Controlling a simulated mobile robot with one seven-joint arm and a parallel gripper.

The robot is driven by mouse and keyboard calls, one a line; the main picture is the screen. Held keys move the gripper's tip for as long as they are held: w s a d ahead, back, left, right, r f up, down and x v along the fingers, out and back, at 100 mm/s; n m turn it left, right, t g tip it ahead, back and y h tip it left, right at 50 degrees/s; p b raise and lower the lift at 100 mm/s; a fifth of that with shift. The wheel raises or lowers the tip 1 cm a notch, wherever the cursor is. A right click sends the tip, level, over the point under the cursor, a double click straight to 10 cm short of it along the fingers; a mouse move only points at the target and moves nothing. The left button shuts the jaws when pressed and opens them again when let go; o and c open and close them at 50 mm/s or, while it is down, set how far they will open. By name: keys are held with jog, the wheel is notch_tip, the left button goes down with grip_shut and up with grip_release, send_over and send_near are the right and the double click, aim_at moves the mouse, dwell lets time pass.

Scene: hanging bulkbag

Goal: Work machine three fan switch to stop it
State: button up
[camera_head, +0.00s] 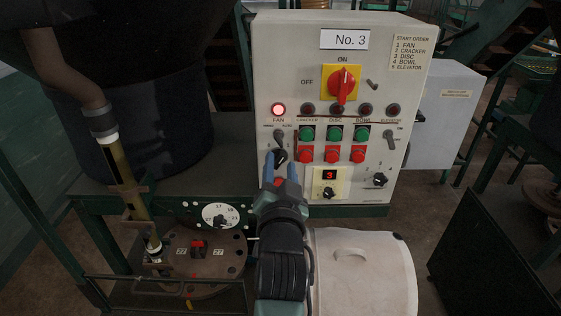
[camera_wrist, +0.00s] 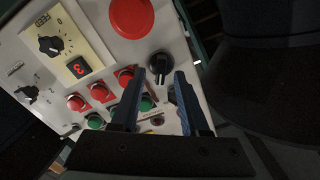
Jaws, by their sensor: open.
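The machine panel marked No. 3 (camera_head: 310,50) faces me. Its FAN lamp (camera_head: 278,110) is lit red. Below the FAN label is a grey lever switch (camera_head: 279,135), and below that a black rotary knob (camera_head: 280,156). My gripper (camera_head: 279,154) is open, with its blue fingers pointing at the panel on either side of the black knob. In the wrist view the black knob (camera_wrist: 159,67) shows between the fingertips (camera_wrist: 160,74), with a white pointer mark. The grey switch is partly hidden beyond it. I cannot tell whether the fingers touch the knob.
A red-yellow main switch (camera_head: 342,85), green buttons (camera_head: 334,133) and red buttons (camera_head: 333,154) sit to the right. A large red button (camera_wrist: 131,16) is close to the black knob. A white drum (camera_head: 362,270) stands below right, a round plate (camera_head: 225,258) below left.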

jog(key=shift+w, duration=0.1)
grip_shut()
dwell(0.3)
jog(key=shift+n, duration=0.3)
jog(key=n+b, duration=0.2)
jog(key=n, duration=0.3)
jog(key=shift+a+f+n+b, duration=0.1)
jog(key=shift+n+b, duration=0.2)
jog(key=shift+b, duration=0.1)
jog(key=n, duration=0.2)
jog(key=n+b, duration=0.1)
jog(key=n, duration=0.2)
jog(key=shift+a+n, duration=0.2)
jog(key=shift+n, duration=0.1)
jog(key=shift+b, duration=0.3)
grip_release()
